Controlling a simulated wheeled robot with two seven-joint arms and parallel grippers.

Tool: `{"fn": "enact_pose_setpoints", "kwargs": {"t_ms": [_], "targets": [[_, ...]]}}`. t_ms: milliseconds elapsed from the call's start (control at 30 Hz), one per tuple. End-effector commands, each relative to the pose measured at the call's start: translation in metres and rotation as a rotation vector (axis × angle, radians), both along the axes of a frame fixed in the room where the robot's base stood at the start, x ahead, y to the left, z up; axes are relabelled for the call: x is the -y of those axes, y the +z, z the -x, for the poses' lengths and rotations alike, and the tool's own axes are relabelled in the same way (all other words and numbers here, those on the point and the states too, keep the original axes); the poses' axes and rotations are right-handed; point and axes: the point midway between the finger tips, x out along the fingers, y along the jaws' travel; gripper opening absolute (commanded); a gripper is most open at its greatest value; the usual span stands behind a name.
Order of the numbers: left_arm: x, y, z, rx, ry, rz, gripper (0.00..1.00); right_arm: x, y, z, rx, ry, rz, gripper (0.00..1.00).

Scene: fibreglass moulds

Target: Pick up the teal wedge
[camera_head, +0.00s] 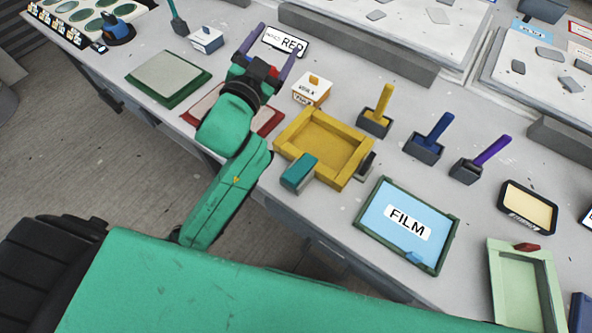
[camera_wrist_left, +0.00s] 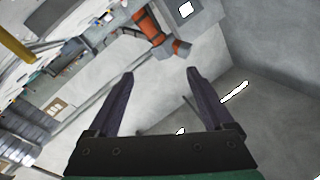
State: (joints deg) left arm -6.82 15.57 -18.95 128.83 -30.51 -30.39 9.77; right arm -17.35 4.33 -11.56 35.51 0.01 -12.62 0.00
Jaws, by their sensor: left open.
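The teal wedge (camera_head: 298,173) is a small teal block in the head view. It sits at the front left wall of the yellow tray (camera_head: 283,143); I cannot tell whether it rests on the rim or leans against it. My left gripper (camera_head: 280,36) is open and empty, well behind and to the left of the wedge, with its purple fingers spread on either side of a white label. The left wrist view shows the same open fingers (camera_wrist_left: 160,74) with nothing between them, and the wedge is not seen there. My right gripper is not in view.
A white box with an orange knob (camera_head: 311,90) stands between my left gripper and the yellow tray. Yellow (camera_head: 377,114), blue (camera_head: 428,141) and purple (camera_head: 478,160) handled tools stand to the right. A blue FILM panel (camera_head: 385,246) lies in front. A red-rimmed tray (camera_head: 270,122) is partly under my arm.

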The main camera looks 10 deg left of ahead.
Motion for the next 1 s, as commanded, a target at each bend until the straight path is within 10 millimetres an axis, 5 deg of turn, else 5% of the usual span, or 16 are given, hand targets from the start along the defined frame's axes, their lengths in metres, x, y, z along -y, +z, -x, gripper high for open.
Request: {"fn": "enact_pose_setpoints", "kwargs": {"t_ms": [33, 100, 167, 267, 367, 467, 567, 633, 733, 867, 1000], "targets": [[0.031, 0.053, 0.003, 0.198, -0.098, -0.071, 0.85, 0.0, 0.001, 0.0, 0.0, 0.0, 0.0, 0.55], [0.089, 0.117, 0.029, 0.491, -0.287, -0.205, 0.85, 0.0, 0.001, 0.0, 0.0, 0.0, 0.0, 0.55], [0.143, 0.148, 0.068, 0.715, -0.479, -0.351, 0.85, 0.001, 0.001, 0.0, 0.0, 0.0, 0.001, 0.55], [0.219, 0.139, 0.138, 0.989, -0.841, -0.658, 0.85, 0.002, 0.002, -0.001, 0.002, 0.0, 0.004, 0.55], [0.254, 0.07, 0.187, 1.09, -1.231, -1.041, 0.85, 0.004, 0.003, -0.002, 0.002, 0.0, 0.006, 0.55], [0.231, -0.019, 0.193, 0.963, -1.601, -1.479, 0.85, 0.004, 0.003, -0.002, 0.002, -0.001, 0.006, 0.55], [0.162, -0.078, 0.17, 0.612, -1.872, -1.867, 0.85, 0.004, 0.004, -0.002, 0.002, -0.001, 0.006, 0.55], [0.113, -0.091, 0.154, 0.335, -1.967, -2.044, 0.85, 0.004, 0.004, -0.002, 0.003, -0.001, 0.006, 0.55], [0.07, -0.094, 0.144, 0.066, -2.019, -2.16, 0.85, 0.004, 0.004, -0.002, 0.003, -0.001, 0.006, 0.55], [0.06, -0.106, 0.143, -0.008, -2.038, -2.178, 0.85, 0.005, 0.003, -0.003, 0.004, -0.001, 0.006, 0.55], [0.061, -0.141, 0.145, -0.001, -2.043, -2.169, 0.85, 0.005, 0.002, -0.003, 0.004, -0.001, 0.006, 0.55]]}}
